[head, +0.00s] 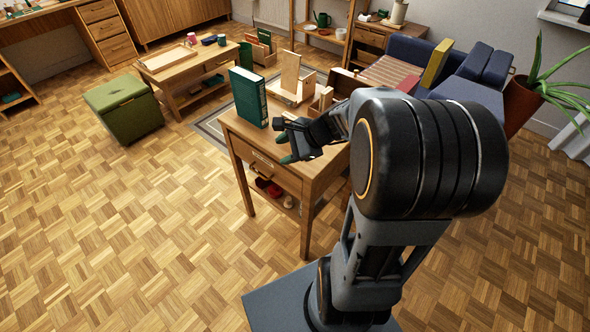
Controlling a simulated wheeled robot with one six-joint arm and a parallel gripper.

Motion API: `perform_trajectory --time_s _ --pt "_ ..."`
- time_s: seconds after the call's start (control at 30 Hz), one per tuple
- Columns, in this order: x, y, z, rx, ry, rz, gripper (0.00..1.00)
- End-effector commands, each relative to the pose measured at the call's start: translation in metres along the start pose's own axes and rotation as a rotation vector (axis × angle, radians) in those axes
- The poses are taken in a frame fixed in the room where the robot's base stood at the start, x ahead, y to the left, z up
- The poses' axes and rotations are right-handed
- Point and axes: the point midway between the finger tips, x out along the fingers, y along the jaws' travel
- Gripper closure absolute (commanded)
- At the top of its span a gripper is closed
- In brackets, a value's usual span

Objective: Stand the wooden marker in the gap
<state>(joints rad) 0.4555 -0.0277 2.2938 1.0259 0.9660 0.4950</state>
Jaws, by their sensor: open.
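A light wooden board (290,72) stands upright toward the back of the small wooden table (240,131), with a pale flat wooden piece at its foot. A smaller light wooden piece (326,98) stands to its right. I cannot tell which of them is the marker. A thick green book (249,97) stands upright at the table's left. The gap cannot be made out clearly; bare tabletop shows between the book and the board. My gripper (284,147) is open over the table's front part, in front of the book and boards. My arm hides the table's right side.
Red shoes (268,187) lie on the table's lower shelf. A green box stool (122,107) and a low table with a tray (167,59) stand at the left. A blue sofa (408,50) and potted plant (523,101) are at the right. The parquet floor at the left is clear.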

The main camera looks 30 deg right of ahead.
Motion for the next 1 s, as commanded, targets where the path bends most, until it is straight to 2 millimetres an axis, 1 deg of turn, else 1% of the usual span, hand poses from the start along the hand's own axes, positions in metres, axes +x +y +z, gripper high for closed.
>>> perform_trajectory --time_s 0.03,0.07,0.1,0.13,0.2,0.23,0.3,0.4,0.5,0.6,1.0 --pt "0.001 0.019 0.021 -0.213 0.036 0.095 0.49" --pt "0.000 0.030 0.029 -0.335 0.059 0.150 0.49" --pt "-0.001 0.044 0.036 -0.496 0.087 0.222 0.49" --pt "-0.004 0.054 0.041 -0.613 0.108 0.273 0.49" --pt "-0.011 0.071 0.048 -0.865 0.152 0.378 0.49" --pt "-0.014 0.077 0.049 -0.963 0.169 0.419 0.49" --pt "-0.021 0.088 0.051 -1.168 0.205 0.503 0.49" --pt "-0.030 0.096 0.052 -1.389 0.248 0.593 0.49" --pt "-0.037 0.099 0.052 -1.528 0.278 0.651 0.49" --pt "-0.041 0.100 0.051 -1.596 0.292 0.681 0.49" --pt "-0.044 0.098 0.052 -1.611 0.297 0.690 0.49"
